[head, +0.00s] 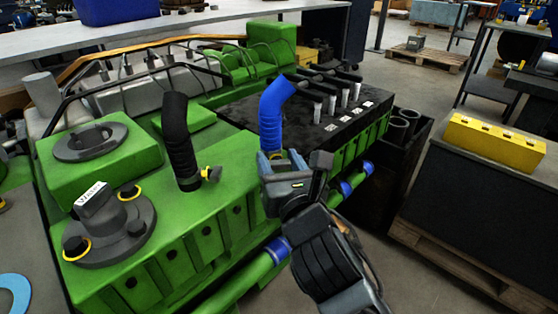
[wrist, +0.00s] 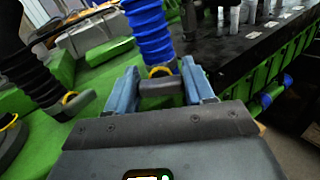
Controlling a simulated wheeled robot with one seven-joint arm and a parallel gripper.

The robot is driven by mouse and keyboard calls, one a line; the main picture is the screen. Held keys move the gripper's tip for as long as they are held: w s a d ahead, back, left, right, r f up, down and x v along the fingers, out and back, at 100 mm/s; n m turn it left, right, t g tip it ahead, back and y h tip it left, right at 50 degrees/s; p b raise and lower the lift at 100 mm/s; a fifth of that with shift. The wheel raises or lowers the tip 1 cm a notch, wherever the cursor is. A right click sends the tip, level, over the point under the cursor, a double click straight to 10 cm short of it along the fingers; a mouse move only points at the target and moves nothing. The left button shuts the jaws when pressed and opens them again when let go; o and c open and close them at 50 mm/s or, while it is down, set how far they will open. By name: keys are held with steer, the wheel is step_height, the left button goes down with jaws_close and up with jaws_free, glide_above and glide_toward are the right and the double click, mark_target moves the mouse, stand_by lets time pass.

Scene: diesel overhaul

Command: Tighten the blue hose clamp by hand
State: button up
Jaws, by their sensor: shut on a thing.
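The blue corrugated hose (head: 272,115) stands upright on the green engine and bends right at its top; it also shows in the wrist view (wrist: 150,32). At its foot is its clamp, with a yellow ring (wrist: 160,71) and a dark grey knob (wrist: 161,88). My gripper (head: 281,161) is at the foot of the blue hose, on its near side. In the wrist view its two blue-grey fingers (wrist: 162,90) are shut on the knob, one on each side. In the head view my gripper hides most of the clamp.
A black hose (head: 176,135) with a yellow-ringed clamp (head: 211,174) stands left of the blue hose. A black block with several grey injectors (head: 332,104) lies just behind to the right. Green pipes with blue couplings (head: 278,249) run along the engine's front. A yellow part (head: 493,143) lies on the right bench.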

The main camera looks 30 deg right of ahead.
steer(key=m+p, duration=0.2)
steer(key=m, duration=0.1)
steer(key=shift+d+r, duration=0.1)
steer(key=shift+f+m+p, duration=0.2)
steer(key=shift+m+p, duration=0.2)
steer(key=shift+m, duration=1.7)
steer(key=o, duration=1)
steer(key=shift+v, duration=3.9)
steer(key=shift+c, duration=0.2)
